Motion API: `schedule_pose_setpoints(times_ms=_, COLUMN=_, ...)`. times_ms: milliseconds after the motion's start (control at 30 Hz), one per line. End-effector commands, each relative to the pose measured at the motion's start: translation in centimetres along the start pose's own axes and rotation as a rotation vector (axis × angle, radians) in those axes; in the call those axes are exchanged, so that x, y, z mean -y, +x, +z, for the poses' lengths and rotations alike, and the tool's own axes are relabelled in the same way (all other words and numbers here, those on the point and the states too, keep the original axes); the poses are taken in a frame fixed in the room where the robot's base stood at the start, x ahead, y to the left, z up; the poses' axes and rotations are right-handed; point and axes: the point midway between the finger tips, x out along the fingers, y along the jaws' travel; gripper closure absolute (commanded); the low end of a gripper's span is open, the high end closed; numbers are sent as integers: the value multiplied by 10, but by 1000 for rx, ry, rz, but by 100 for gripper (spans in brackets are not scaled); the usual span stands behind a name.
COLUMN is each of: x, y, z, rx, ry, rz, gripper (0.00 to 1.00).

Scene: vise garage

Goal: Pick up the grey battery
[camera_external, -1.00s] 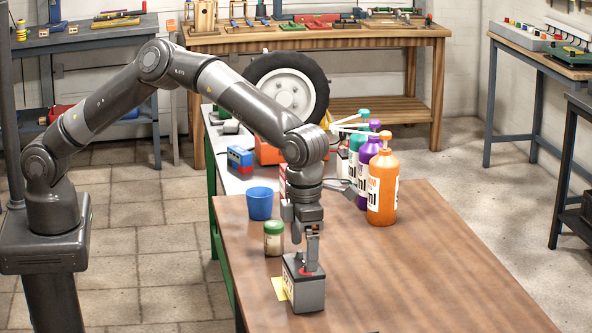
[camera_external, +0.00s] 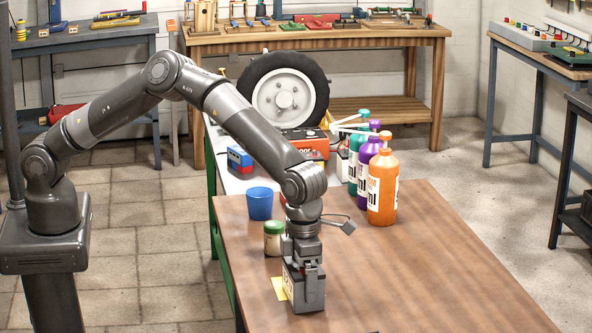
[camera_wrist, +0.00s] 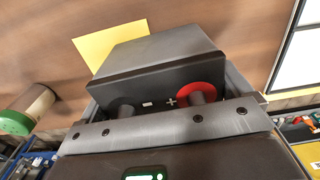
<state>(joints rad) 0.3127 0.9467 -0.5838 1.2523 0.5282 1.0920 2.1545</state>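The grey battery (camera_external: 311,297) stands upright near the front left part of the brown table (camera_external: 420,270). It has a dark top with a red ring around the plus post and a minus mark, seen in the wrist view (camera_wrist: 160,55). My gripper (camera_external: 308,272) is down over it from above, with its fingers spread on either side of the battery's upper part. I cannot tell whether the fingers touch it. The gripper body hides part of the battery's top.
A yellow note (camera_external: 279,288) lies beside the battery. A green-lidded jar (camera_external: 273,240) and a blue cup (camera_external: 259,204) stand close behind. Orange (camera_external: 382,190), purple (camera_external: 368,172) and teal bottles stand farther back. The table's right side is clear.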

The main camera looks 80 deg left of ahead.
Motion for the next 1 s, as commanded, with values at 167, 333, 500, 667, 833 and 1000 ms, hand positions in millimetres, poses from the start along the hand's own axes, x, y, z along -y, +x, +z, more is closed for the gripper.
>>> schedule_pose_setpoints(times_ms=167, x=0, y=0, z=0, rx=0, ry=0, rz=-1, gripper=28)
schedule_pose_setpoints(times_ms=333, x=0, y=-1, z=0, rx=1, ry=0, rz=-1, gripper=42)
schedule_pose_setpoints(times_ms=500, x=0, y=-1, z=0, rx=1, ry=0, rz=-1, gripper=56)
schedule_pose_setpoints(times_ms=667, x=1, y=-3, z=1, rx=3, ry=0, rz=-3, gripper=63)
schedule_pose_setpoints(times_ms=833, x=1, y=-3, z=1, rx=3, ry=0, rz=-3, gripper=63)
schedule_pose_setpoints(times_ms=1000, x=1, y=-8, z=1, rx=4, ry=0, rz=-3, gripper=63)
